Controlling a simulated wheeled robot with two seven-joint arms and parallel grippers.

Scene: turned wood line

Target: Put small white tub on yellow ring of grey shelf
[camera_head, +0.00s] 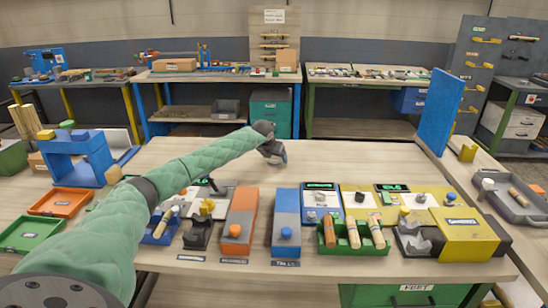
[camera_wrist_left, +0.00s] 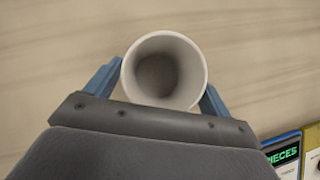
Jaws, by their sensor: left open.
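The small white tub (camera_wrist_left: 182,97) shows in the left wrist view, seen from above into its empty, round inside. My left gripper (camera_wrist_left: 162,76) is open, with one blue finger on each side of the tub; I cannot tell whether either finger touches it. In the head view my left gripper (camera_head: 278,155) is low over the middle of the wooden table, at the end of the green-sleeved arm. The tub is not made out there. I cannot make out a grey shelf with a yellow ring. My right gripper is not in view.
A row of tool stations, with an orange box (camera_head: 239,219), a blue box (camera_head: 286,222) and a green tray (camera_head: 352,240), lines the near table edge. A blue stand (camera_head: 78,158) is at left; a blue panel (camera_head: 440,112) rises at right. Tabletop right of the gripper is clear.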

